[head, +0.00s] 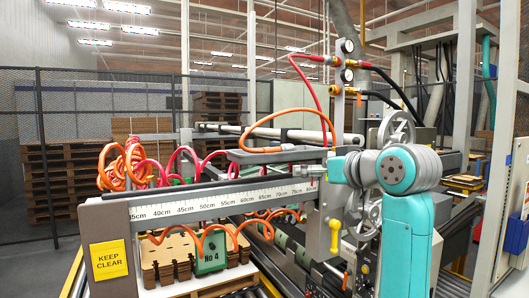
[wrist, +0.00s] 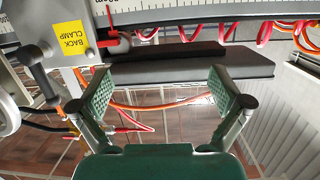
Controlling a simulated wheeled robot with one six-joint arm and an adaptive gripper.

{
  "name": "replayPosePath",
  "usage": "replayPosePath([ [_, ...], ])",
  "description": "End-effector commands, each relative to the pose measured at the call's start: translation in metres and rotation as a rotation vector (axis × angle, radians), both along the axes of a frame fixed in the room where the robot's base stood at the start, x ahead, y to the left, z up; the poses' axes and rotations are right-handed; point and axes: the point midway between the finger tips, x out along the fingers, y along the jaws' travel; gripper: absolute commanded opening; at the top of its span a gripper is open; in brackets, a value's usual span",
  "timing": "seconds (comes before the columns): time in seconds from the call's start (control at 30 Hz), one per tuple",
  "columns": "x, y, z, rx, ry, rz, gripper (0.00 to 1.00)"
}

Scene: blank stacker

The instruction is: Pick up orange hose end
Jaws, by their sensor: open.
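An orange hose (head: 285,113) arches over the grey tray at the middle of the machine in the head view. Its left part drops to the tray, and its right part comes down near the upright post; I cannot make out clearly which tip is the loose end. In the wrist view an orange hose (wrist: 165,106) runs crosswise behind the gap between my fingers. My gripper (wrist: 162,80) is open and empty, with its green-padded fingers wide apart. In the head view my gripper is small beside the post, and its fingers are hard to make out.
The grey tray (head: 290,153) sits above a ruler beam (head: 180,208). Coiled orange and red hoses (head: 125,166) hang at the left. A post with gauges and red and black hoses (head: 340,95) stands close by. A dark bar (wrist: 190,70) crosses beyond my fingertips.

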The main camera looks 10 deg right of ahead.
Motion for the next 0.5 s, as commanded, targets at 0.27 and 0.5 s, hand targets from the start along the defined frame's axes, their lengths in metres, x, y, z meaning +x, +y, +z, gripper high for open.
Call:
replayPosePath([
  [0.27, -0.021, 0.001, 0.066, -0.051, -0.008, 0.021, 1.0],
  [0.5, -0.002, 0.008, 0.066, -0.054, -0.003, 0.025, 1.0],
])
